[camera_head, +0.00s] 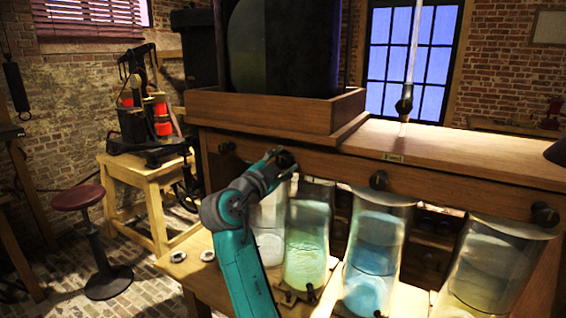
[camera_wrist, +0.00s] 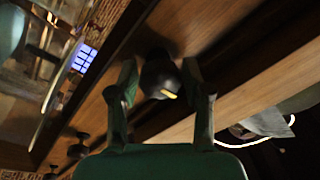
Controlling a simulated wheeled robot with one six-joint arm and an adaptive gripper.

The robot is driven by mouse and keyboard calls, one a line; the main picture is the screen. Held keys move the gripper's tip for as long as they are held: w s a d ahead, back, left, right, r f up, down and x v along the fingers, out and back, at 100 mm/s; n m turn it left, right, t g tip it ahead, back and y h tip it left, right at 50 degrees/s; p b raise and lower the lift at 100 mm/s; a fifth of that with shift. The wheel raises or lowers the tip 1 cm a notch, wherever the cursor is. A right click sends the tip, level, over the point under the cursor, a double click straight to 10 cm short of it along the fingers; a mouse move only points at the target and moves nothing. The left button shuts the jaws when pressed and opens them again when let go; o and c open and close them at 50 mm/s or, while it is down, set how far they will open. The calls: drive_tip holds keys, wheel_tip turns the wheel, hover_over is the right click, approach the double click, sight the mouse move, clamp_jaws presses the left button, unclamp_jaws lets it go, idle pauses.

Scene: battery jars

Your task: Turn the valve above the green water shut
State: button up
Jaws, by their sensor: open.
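The jar of green water (camera_head: 307,250) stands in the row under the wooden beam, second from the left. A black valve knob (camera_head: 287,158) sits on the beam above it, partly hidden by my gripper (camera_head: 278,164). In the wrist view, my gripper (camera_wrist: 160,82) is open, with one finger on each side of the dark round knob (camera_wrist: 158,72). A short yellow mark shows on the knob's face. I cannot tell whether either finger touches the knob. The green water's surface is partly hidden by glare.
A clear jar (camera_head: 268,240) stands left of the green one; blue (camera_head: 372,270) and yellowish (camera_head: 490,275) jars stand right. More valve knobs line the beam, at left (camera_head: 227,147), above the blue jar (camera_head: 379,180) and at right (camera_head: 545,214). A red stool (camera_head: 78,197) stands far left.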

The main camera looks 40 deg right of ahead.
drive_tip(key=v, duration=1.1)
drive_tip(key=shift+a, duration=0.35)
drive_tip(key=shift+s+f, duration=0.1)
